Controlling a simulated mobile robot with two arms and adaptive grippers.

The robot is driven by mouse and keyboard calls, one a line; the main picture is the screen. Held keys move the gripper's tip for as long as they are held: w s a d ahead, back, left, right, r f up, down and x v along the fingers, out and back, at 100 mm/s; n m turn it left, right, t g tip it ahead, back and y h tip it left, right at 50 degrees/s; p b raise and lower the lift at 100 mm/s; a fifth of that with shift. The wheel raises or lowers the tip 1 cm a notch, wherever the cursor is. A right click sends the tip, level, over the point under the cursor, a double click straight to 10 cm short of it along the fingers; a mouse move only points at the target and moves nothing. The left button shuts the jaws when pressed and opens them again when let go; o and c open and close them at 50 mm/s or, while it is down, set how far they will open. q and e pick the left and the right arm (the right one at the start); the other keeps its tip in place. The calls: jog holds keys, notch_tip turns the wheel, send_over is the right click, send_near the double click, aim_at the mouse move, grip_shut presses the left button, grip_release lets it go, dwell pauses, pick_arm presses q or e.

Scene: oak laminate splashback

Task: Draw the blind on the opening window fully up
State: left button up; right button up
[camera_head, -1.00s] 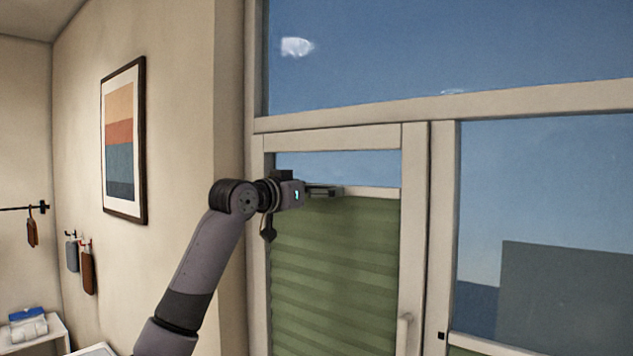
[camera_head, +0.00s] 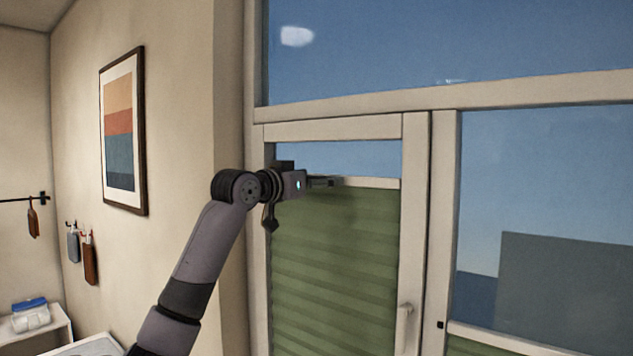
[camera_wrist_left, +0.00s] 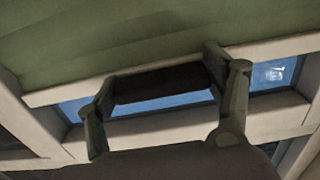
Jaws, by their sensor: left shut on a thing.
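The green pleated blind (camera_head: 335,265) covers most of the opening window, with a strip of bare glass above it. Its pale top rail (camera_head: 372,183) lies below the top of the window frame (camera_head: 335,131). My left gripper (camera_head: 325,182) is at this rail, near its left half. In the left wrist view the fingers (camera_wrist_left: 165,100) are shut on a dark bar (camera_wrist_left: 160,84), which looks like the blind's handle, beside the pale rail and the green fabric (camera_wrist_left: 130,35). The exact contact is partly hidden. My right gripper is not in view.
The window handle (camera_head: 404,325) sits on the right stile of the opening window. A fixed pane (camera_head: 545,170) is to the right. The side wall (camera_head: 185,120) with a framed picture (camera_head: 122,130) stands close to the left of my arm.

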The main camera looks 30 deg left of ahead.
pick_arm(q)
jog(key=c, duration=0.6)
jog(key=shift+s+r, duration=0.15)
jog(key=shift+r, duration=2.4)
jog(key=o, duration=1.2)
jog(key=shift+r, duration=0.1)
jog(key=o, duration=0.4)
jog(key=shift+o, duration=0.4)
jog(key=shift+f, duration=0.2)
